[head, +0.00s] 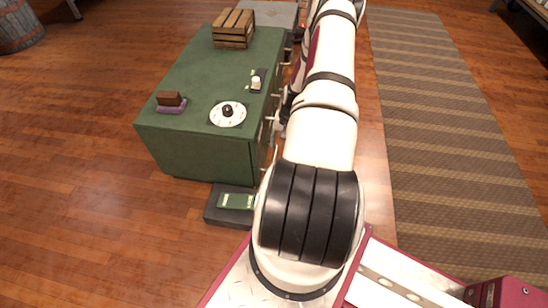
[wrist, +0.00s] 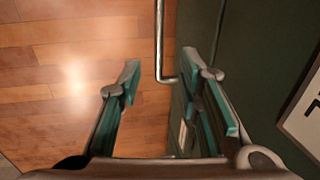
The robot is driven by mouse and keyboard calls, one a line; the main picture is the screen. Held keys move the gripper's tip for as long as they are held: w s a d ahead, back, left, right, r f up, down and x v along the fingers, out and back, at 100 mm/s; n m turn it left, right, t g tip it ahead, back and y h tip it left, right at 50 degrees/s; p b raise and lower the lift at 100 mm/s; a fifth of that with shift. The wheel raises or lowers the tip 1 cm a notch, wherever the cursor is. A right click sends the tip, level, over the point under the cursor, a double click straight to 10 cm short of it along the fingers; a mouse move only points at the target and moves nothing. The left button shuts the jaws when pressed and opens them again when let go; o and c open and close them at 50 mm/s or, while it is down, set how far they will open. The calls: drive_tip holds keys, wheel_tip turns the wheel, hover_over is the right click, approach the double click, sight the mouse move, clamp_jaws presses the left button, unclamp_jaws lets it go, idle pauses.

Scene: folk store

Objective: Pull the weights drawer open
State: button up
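The green cabinet (head: 200,150) stands left of my arm in the head view, with metal handles on its right side, partly hidden by the arm. In the wrist view a green front (wrist: 255,50) fills the right side. A thin metal bar handle (wrist: 159,40) runs down from the top edge and bends right toward this front. My gripper (wrist: 160,64) is open, and the handle's lower end shows between its fingertips; I cannot tell whether they touch it. A white label (wrist: 305,118) with a dark mark is cut off at the right edge. I cannot read which drawer it names.
On the cabinet top are a wooden crate (head: 234,28), a white dial (head: 228,114), a brown block on a purple base (head: 171,102) and a small white item (head: 256,83). A dark platform (head: 228,219) lies at its near end. A striped rug (head: 450,110) lies right.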

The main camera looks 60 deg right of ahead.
drive_tip(key=f+b, duration=0.1)
drive_tip(key=f, duration=0.2)
drive_tip(key=w+f+b, duration=0.1)
drive_tip(key=f, duration=0.2)
drive_tip(key=f+b, duration=0.1)
drive_tip(key=f, duration=0.2)
drive_tip(key=shift+w+a+f+b, duration=0.25)
drive_tip(key=shift+w+a+b, duration=0.05)
drive_tip(key=shift+b, duration=0.05)
clamp_jaws()
